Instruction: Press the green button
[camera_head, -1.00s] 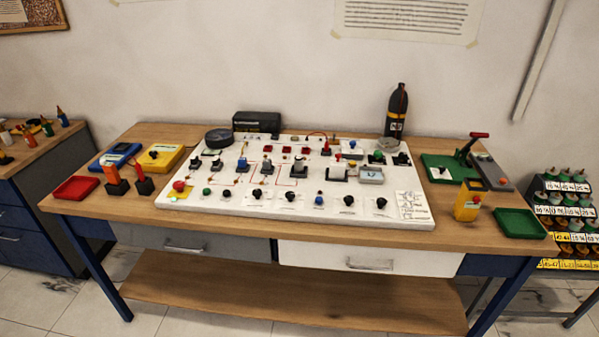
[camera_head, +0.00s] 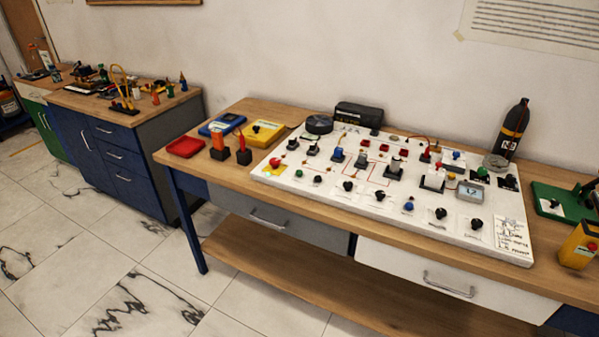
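A white panel board (camera_head: 268,179) lies on the wooden workbench and carries several buttons, knobs and switches. One small green button or knob (camera_head: 299,174) is near its front left, beside a red button (camera_head: 275,162) with a yellow base. Another green knob (camera_head: 482,174) is at the back right of the board, near a grey display box (camera_head: 470,192). I cannot tell from here which green one is a push button. Neither of my grippers shows in the view.
The workbench (camera_head: 235,187) has red, blue and yellow items on its left: a red tray (camera_head: 186,147), a blue box (camera_head: 222,124) and a yellow box (camera_head: 262,133). A dark bottle (camera_head: 511,130) stands behind the board. Tiled floor at front left is clear.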

